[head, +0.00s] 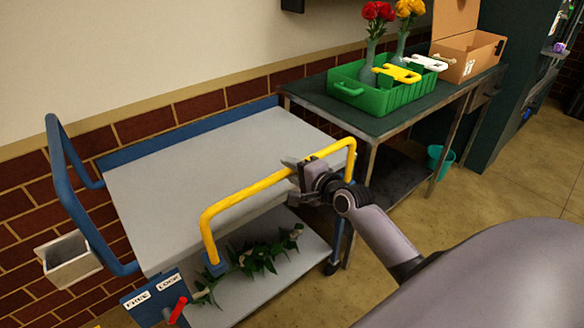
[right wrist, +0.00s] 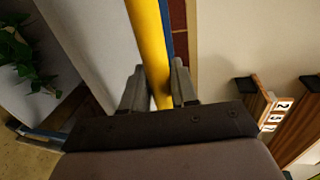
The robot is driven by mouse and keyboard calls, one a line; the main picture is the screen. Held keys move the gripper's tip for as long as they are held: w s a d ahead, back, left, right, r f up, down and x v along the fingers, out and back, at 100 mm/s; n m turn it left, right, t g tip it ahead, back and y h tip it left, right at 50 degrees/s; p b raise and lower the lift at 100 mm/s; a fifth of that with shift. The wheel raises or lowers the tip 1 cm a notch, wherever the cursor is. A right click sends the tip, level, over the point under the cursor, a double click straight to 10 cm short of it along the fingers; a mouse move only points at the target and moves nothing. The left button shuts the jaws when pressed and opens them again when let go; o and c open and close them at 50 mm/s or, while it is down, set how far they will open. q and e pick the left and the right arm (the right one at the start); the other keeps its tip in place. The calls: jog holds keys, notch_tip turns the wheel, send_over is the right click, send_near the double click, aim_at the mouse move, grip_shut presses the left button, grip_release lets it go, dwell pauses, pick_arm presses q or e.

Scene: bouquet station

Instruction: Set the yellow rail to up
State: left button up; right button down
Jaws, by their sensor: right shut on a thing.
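The yellow rail (head: 250,190) is a bent bar along the near long side of a blue and grey cart. In the head view it stands above the level of the cart's top shelf (head: 190,165). My right gripper (head: 303,172) is shut on the rail's long bar, right of its middle. In the right wrist view the yellow rail (right wrist: 149,45) runs between the two fingers of the gripper (right wrist: 158,88). The gripper hides a short piece of the bar. My left gripper is not in view.
A red lever (head: 177,310) sits by a FREE/LOCK plate (head: 152,295) at the cart's near corner. Green stems (head: 262,255) lie on the lower shelf. A table at the right holds a green crate (head: 385,98) with vases and a cardboard box (head: 468,55). The top shelf is bare.

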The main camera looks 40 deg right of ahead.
jog(key=shift+w+r, duration=0.15)
jog(key=shift+r, duration=0.4)
jog(key=c, duration=1)
grip_release()
jog(key=shift+f, duration=0.15)
jog(key=shift+f, duration=0.1)
jog(key=v, duration=0.7)
jog(key=shift+s, duration=0.25)
jog(key=s+a+f+n+g+p, duration=0.1)
jog(key=s+a+f+n+g, duration=0.1)
jog(key=s+a+f+n, duration=0.6)
jog(key=s+a+f+n+g+p, duration=0.2)
jog(key=s+a+f+n+g, duration=0.1)
jog(key=s+a+f+n, duration=0.5)
jog(key=s+n, duration=0.3)
jog(key=shift+s+y, duration=0.4)
